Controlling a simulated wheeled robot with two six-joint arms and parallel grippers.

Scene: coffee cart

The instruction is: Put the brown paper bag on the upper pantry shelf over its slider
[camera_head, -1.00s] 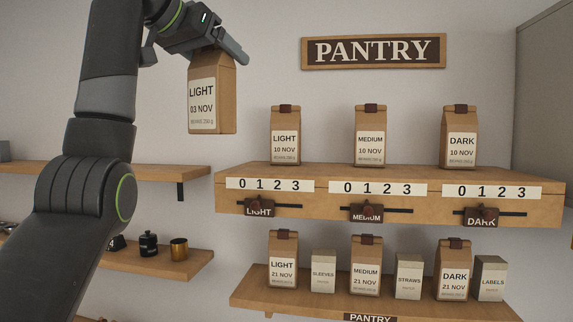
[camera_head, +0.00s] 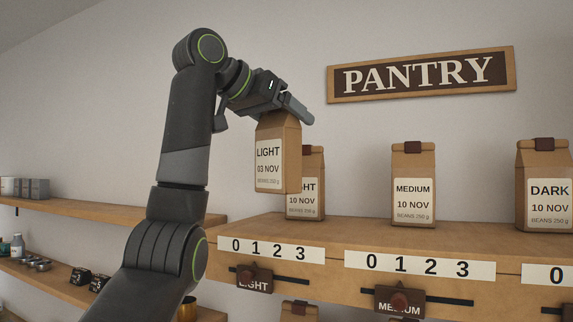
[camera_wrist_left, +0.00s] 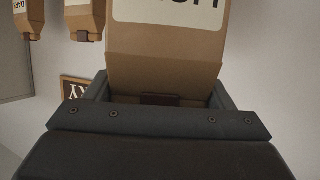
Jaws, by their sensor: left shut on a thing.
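My left gripper (camera_head: 292,112) is shut on the top of a brown paper bag (camera_head: 272,165) labelled LIGHT 03 NOV. The bag hangs upright, in front of and partly covering another LIGHT 10 NOV bag (camera_head: 313,208) on the upper pantry shelf (camera_head: 335,230). The held bag's base is a little above the shelf top; I cannot tell if it is over the shelf. Below, on the shelf's front, is the LIGHT slider (camera_head: 255,281) under a 0 1 2 3 scale. In the left wrist view the held bag (camera_wrist_left: 165,60) fills the space between the fingers. My right gripper is not in view.
A MEDIUM bag (camera_head: 413,190) and a DARK bag (camera_head: 547,190) stand farther right on the shelf, with bare shelf between. The MEDIUM slider (camera_head: 400,300) is on the front. A PANTRY sign (camera_head: 420,74) hangs above. Side shelves (camera_head: 100,215) are at left.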

